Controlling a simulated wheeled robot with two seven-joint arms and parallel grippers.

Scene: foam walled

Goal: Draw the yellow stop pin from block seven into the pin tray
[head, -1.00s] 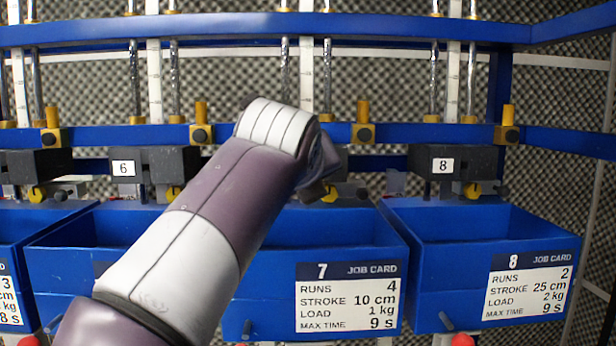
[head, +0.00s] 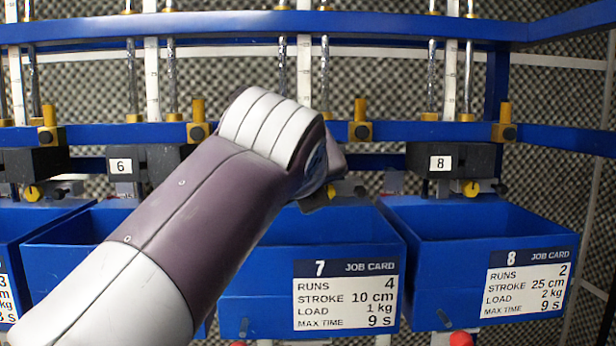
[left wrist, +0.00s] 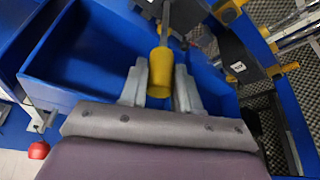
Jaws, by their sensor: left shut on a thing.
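My left gripper (left wrist: 159,90) is shut on the yellow stop pin (left wrist: 160,70), with one finger on each side of its yellow handle in the left wrist view. A grey shaft runs from the handle up past the top edge, so its tip is out of sight. In the head view my left gripper (head: 325,192) is mostly hidden behind my wrist, above the bin with job card 7 (head: 346,295). Block seven and the held pin are hidden there by my arm. I cannot pick out a pin tray. My right gripper is not in view.
Blue bins stand under the blocks, including bin 8 (head: 530,280). A blue crossbar (head: 400,132) with yellow fittings runs behind my wrist.

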